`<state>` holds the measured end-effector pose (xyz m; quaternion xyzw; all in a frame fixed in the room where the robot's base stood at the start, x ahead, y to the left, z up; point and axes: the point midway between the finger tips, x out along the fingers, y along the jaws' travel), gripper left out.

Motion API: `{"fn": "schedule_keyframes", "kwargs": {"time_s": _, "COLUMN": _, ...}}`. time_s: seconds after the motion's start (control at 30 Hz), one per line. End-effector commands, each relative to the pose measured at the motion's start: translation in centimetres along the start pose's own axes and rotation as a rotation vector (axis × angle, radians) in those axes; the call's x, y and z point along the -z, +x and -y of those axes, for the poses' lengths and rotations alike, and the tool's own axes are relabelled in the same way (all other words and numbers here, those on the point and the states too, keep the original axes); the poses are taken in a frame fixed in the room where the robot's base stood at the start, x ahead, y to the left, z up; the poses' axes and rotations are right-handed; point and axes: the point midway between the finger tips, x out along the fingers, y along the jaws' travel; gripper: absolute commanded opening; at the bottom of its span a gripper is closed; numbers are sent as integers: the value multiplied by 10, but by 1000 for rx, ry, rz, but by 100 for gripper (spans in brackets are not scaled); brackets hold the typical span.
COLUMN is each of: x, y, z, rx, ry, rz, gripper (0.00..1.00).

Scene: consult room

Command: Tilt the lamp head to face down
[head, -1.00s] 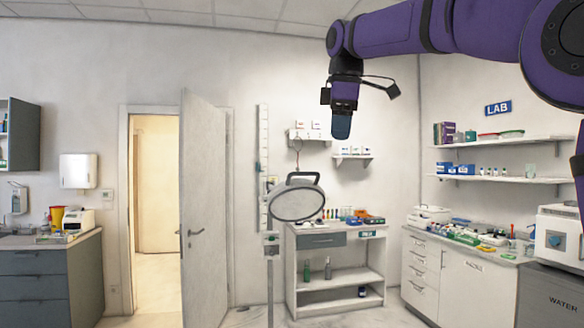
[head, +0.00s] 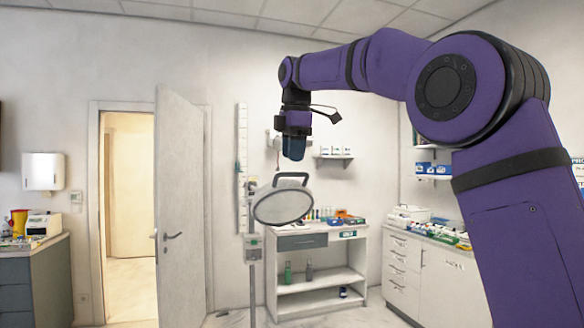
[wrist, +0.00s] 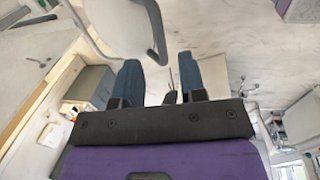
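The lamp head (head: 283,207) is a pale oval disc with a dark rim and a dark handle (head: 292,175) arching over its top. It stands on a thin pole with a small control box (head: 253,248), and its broad face is turned towards the head camera. My gripper (head: 293,157) points down just above the handle in the head view, apart from it. In the wrist view the two blue fingers of my gripper (wrist: 158,78) are spread with nothing between them. The handle (wrist: 153,30) shows beyond the fingertips, beside part of the pale lamp head (wrist: 108,25).
A white shelf unit (head: 318,272) with bottles and small items stands behind the lamp. An open door (head: 181,205) is at the left. A white counter (head: 427,258) with supplies is at the right, partly hidden by my arm. Some bare floor shows below the lamp in the wrist view.

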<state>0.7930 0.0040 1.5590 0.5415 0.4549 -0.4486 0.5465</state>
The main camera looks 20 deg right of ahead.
Motion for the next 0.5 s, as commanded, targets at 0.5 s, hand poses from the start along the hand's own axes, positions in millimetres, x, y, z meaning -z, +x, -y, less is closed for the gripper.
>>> {"fn": "schedule_keyframes", "kwargs": {"time_s": 0.5, "x": 0, "y": 38, "z": 0, "rx": 0, "ry": 1, "rz": 0, "gripper": 38}}
